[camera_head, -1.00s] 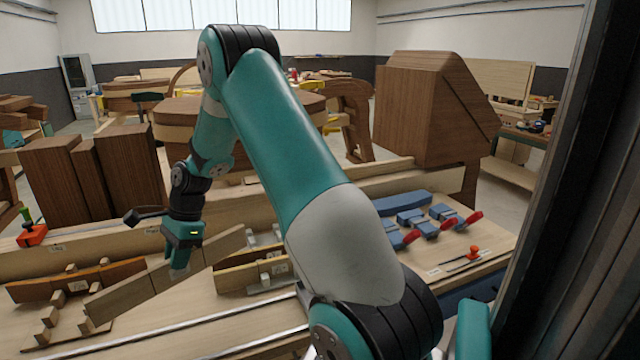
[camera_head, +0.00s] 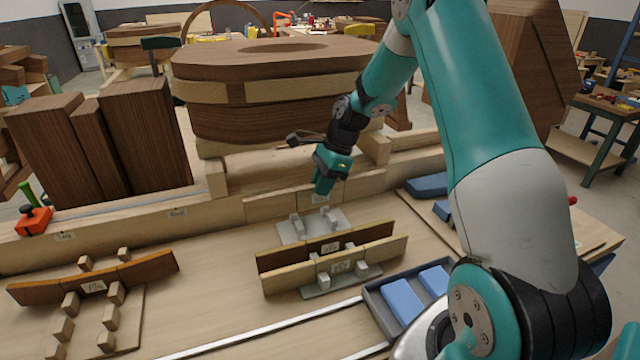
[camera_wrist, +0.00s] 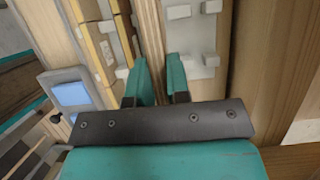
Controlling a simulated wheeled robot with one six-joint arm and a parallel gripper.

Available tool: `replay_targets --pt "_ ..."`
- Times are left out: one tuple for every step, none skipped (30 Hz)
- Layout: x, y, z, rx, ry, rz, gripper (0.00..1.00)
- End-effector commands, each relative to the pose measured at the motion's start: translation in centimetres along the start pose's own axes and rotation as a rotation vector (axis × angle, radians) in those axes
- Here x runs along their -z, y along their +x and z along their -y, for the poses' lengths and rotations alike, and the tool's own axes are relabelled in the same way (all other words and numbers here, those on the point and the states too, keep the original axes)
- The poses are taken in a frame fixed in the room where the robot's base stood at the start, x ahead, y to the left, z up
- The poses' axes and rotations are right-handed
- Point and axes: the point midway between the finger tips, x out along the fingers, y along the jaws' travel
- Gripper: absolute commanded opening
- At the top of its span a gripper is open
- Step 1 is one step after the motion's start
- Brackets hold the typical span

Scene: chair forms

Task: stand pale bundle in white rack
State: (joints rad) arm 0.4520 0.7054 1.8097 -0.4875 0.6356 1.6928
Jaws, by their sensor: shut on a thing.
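The pale bundle (camera_head: 275,205) is a long, low piece of light wood in sections, level in the head view. My gripper (camera_head: 323,190) is shut on its middle from above. The white rack (camera_head: 312,230), a light plate with upright pegs, lies just in front of and below the bundle. I cannot tell whether the bundle is between the pegs or touching the plate.
A nearer rack (camera_head: 318,294) holds a dark board (camera_head: 280,260) and a pale board (camera_head: 290,281). A long wooden ledge (camera_head: 120,225) runs behind. A blue-grey tray (camera_head: 372,300) stands front right.

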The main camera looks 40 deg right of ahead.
Motion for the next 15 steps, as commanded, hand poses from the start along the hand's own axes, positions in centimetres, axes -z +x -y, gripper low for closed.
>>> replay_targets --pt "0.5 0.9 0.0 0.001 0.001 0.000 0.00" --pt "0.6 1.2 0.0 0.001 0.001 0.000 0.00" --pt "0.8 1.5 0.0 0.001 0.001 0.000 0.00" --pt "0.8 1.8 0.0 0.001 0.001 0.000 0.00" --pt "0.9 2.1 0.0 0.001 0.001 0.000 0.00" --pt "1.1 2.5 0.0 0.001 0.000 0.000 0.00" --pt "1.2 2.7 0.0 0.001 0.000 0.000 0.00" --pt "1.3 3.0 0.0 0.001 0.000 0.000 0.00" --pt "1.4 3.4 0.0 0.001 0.000 0.000 0.00" --pt "1.5 3.6 0.0 0.001 -0.001 0.000 0.00" --pt "1.6 3.9 0.0 0.001 -0.001 0.000 0.00" --pt "1.7 4.2 0.0 0.001 -0.001 0.000 0.00" --pt "1.8 4.5 0.0 0.001 -0.001 0.000 0.00" --pt "1.8 4.6 0.0 -0.001 -0.001 0.001 0.00" --pt "1.9 4.9 0.0 -0.001 -0.001 0.000 0.00"
